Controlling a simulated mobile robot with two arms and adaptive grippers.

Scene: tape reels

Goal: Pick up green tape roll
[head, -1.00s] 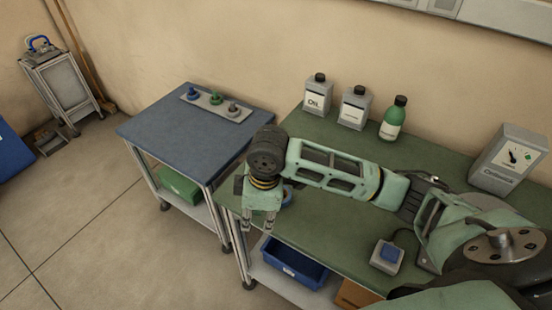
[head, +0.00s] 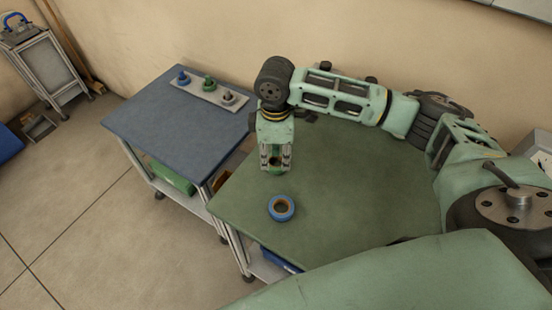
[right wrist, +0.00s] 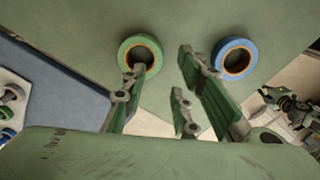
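The green tape roll (right wrist: 125,49) lies flat on the green table and shows in the right wrist view, left of a blue tape roll (right wrist: 219,58). In the head view the green roll is mostly or wholly hidden by my right gripper (head: 275,166). That gripper points down over the table, behind the blue roll (head: 271,210). In the right wrist view its fingers (right wrist: 158,70) are spread and empty. The left fingertip overlaps the green roll's lower edge in the picture; I cannot tell whether they touch. My left gripper is out of view.
A blue-topped table (head: 165,122) stands to the left. It bears a grey tray (head: 190,88) with blue, green and grey spools. The green table (head: 330,215) is clear around the blue roll. My arm hides much of its back edge.

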